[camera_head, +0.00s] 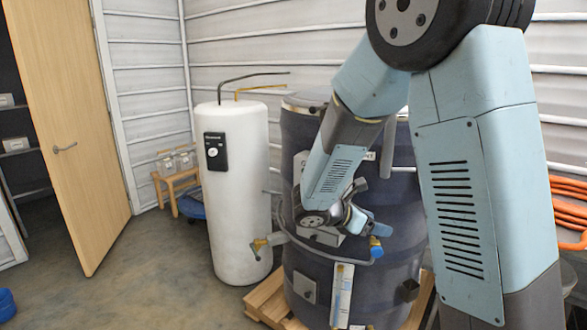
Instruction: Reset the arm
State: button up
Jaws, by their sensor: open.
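My arm, light blue with dark grey joints, rises at the right, bends at the top and comes down in front of a large dark drum (400,190). My gripper (378,226) is at the end of the small wrist, in front of the drum's middle. It is open, and I see nothing held in it. The fingers are small and overlap the drum's fittings, so I cannot tell whether they touch it. The arm hides much of the drum's right side and part of its top.
An open wooden door (75,130) is at the left. Orange hose (570,215) hangs at the right.

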jog(key=s+d+r+m+y, duration=0.1)
jog(key=s+r+m+y, duration=0.5)
jog(key=s+m, duration=0.5)
jog(key=s+d+r+m+y, duration=0.1)
jog(key=s+r+m+y, duration=0.4)
jog(key=s+r+m, duration=0.3)
jog(key=s+m, duration=0.3)
jog(key=s, duration=0.2)
jog(key=shift+s+d+r+m+t+y, duration=0.15)
jog(key=shift+d+r+m+t+y, duration=0.15)
jog(key=shift+d+t+y, duration=0.1)
jog(key=shift+w+f, duration=0.1)
jog(key=shift+w, duration=0.15)
